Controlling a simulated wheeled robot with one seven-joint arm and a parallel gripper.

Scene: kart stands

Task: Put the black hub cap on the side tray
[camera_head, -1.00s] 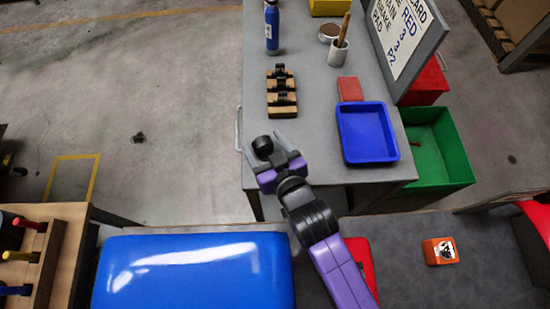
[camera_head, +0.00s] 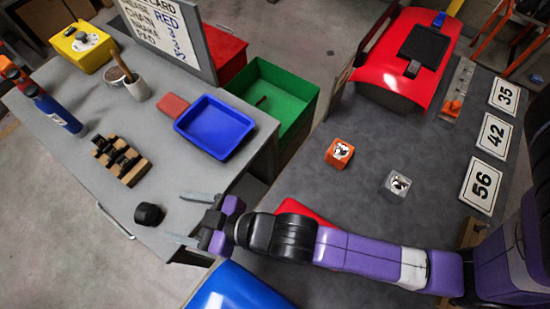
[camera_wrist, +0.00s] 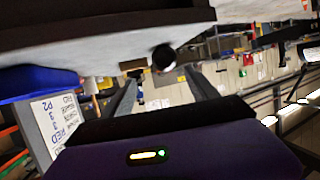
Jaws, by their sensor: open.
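The black hub cap (camera_head: 149,214), a short black cylinder, sits on the grey table near its front edge. The wrist view, which shows the table at the top, has it as a dark round shape (camera_wrist: 164,57) ahead of my fingers. My gripper (camera_head: 186,216) is open and empty, just right of the hub cap in the head view, with its fingers pointing toward it; they do not appear to touch it. The fingers also show in the wrist view (camera_wrist: 164,92). The blue tray (camera_head: 214,128) is empty on the same table, beyond my gripper.
A dark bench with orange (camera_head: 340,152) and grey blocks lies right.

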